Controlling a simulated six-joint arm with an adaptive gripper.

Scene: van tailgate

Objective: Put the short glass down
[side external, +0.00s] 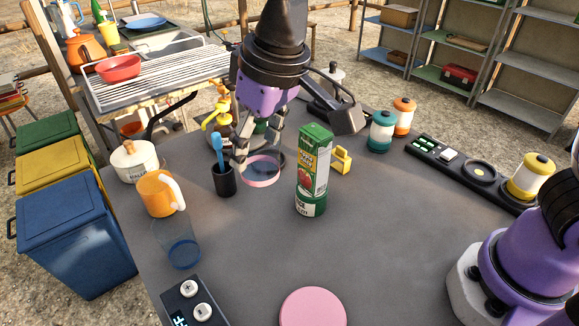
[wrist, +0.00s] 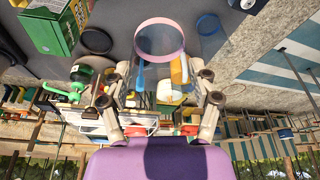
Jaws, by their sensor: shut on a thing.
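My gripper (side external: 258,150) is shut on a clear glass with a pink ring, the short glass (side external: 262,171), over the back middle of the dark table. In the wrist view the glass (wrist: 160,40) lies between the fingertips (wrist: 160,85), its pink ring at the end away from my palm. Its clear wall is hard to see. I cannot tell whether it touches the table. Another clear glass (side external: 180,246), with blue at its base, stands at the left, beside the orange mug (side external: 158,194).
A green carton (side external: 313,170) stands just right of the glass. A dark cup with a blue utensil (side external: 223,178) stands close on the left. A dark ring (wrist: 97,40) lies nearby. A round pink disc (side external: 313,308) lies at the front; the table between is clear.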

